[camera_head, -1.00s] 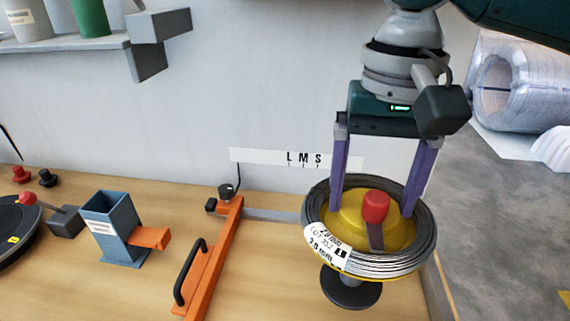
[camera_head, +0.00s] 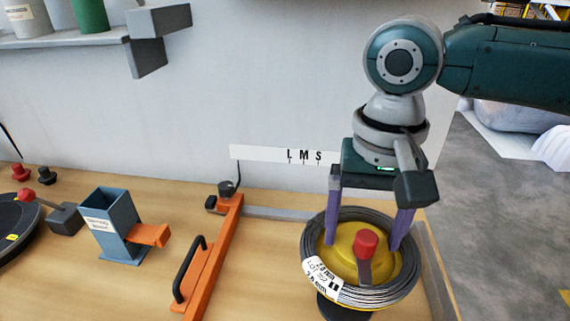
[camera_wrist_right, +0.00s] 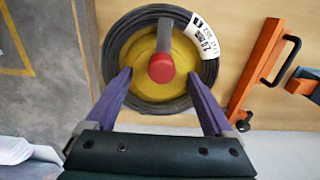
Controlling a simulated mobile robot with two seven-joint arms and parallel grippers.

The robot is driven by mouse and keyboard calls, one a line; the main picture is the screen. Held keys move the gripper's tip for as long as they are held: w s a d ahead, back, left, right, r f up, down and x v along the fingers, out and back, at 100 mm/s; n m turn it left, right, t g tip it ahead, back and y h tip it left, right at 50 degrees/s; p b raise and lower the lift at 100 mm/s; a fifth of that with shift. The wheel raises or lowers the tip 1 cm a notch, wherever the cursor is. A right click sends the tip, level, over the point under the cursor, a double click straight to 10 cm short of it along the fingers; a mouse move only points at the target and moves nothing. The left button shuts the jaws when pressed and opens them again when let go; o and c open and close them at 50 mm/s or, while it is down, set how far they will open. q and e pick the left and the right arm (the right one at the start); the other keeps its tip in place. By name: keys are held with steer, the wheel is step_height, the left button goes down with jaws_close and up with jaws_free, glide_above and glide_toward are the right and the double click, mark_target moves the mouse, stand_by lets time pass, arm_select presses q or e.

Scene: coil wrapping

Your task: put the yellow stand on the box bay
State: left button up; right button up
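The yellow stand (camera_head: 345,243) has a red knob (camera_head: 365,243) and a black foot (camera_head: 340,309) partly hidden below. A grey wire coil (camera_head: 313,229) with a white label lies around its hub. My right gripper (camera_head: 365,246) comes down from above, with its purple fingers on both sides of the yellow hub, inside the coil, and it moves together with the stand. The right wrist view shows the yellow hub (camera_wrist_right: 150,88) between the fingers. My left gripper is not in view. I cannot make out which surface is the box bay.
An orange arm with a black handle (camera_head: 189,270) stands left of the coil. A blue-grey holder (camera_head: 113,222) is farther left, and a dark round plate (camera_head: 20,230) lies at the left edge. A wall strip marked L M S (camera_head: 280,154) is behind.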

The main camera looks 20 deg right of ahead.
steer(key=shift+o, duration=1)
step_height(320, 180, up, 12)
steer(key=p, duration=0.1)
steer(key=s+a+f+n+t+y, duration=0.2)
steer(key=s+a+f+n+y, duration=0.1)
steer(key=s+a+f+n, duration=0.55)
steer(key=s+d+f+t+h, duration=0.1)
steer(key=s+d+f+h, duration=0.1)
steer(key=s+d, duration=0.3)
steer(key=shift+s+d+t+h, duration=0.2)
steer(key=shift+s+t+h, duration=0.15)
steer(key=shift+s, duration=0.9)
steer(key=shift+r, duration=0.1)
step_height(320, 180, up, 37)
steer(key=p, duration=3.7)
